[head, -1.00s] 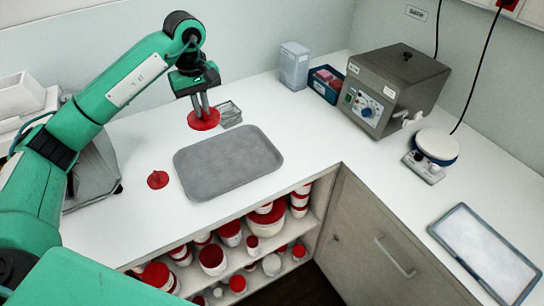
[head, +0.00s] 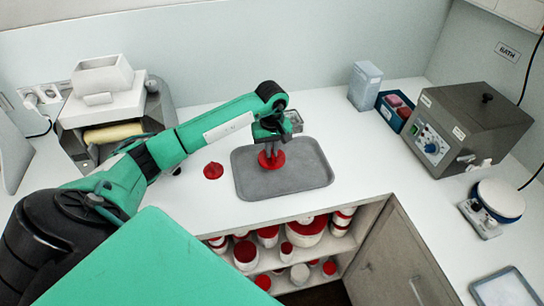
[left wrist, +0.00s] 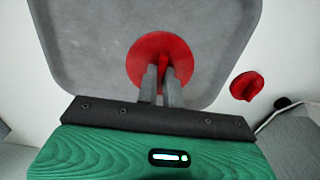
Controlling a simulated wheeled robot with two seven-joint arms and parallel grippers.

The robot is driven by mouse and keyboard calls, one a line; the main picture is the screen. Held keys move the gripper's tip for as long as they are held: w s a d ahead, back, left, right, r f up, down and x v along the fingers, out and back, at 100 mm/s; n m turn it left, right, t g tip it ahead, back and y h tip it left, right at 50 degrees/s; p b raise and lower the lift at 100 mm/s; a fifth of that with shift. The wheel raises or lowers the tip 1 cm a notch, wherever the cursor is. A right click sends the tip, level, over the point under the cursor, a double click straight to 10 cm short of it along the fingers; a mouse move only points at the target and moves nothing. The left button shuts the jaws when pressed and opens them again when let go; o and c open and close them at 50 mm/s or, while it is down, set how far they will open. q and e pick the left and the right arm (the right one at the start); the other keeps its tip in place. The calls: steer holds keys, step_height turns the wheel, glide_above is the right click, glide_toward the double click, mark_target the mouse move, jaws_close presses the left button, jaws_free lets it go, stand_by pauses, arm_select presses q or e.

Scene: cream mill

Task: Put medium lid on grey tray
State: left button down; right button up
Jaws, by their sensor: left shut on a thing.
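My left gripper (head: 270,153) is shut on a round red lid (head: 272,162) by its upright handle. In the head view the lid is over the upper middle of the grey tray (head: 300,183). The left wrist view shows the same lid (left wrist: 143,52) against the tray's surface (left wrist: 90,45), between the fingertips (left wrist: 159,72). I cannot tell whether the lid touches the tray. A smaller red lid (head: 213,171) lies on the white counter left of the tray; it also shows in the left wrist view (left wrist: 246,86). My right gripper is not in view.
A shelf below the counter holds several red-lidded jars (head: 306,232). A blue box (head: 396,108), a grey water bath (head: 455,130) and a hotplate (head: 497,200) stand at right.

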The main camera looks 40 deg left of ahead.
mark_target(272, 160)
arm_select(q)
step_height(272, 160, down, 4)
steer(key=shift+f+p, duration=0.25)
steer(key=shift+p, duration=0.45)
steer(key=shift+f, duration=0.2)
steer(key=shift+f+b, duration=0.2)
steer(key=shift+b, duration=0.15)
steer(key=c, duration=1.5)
jaws_free()
steer(key=shift+c, duration=0.2)
steer(key=shift+r, duration=0.1)
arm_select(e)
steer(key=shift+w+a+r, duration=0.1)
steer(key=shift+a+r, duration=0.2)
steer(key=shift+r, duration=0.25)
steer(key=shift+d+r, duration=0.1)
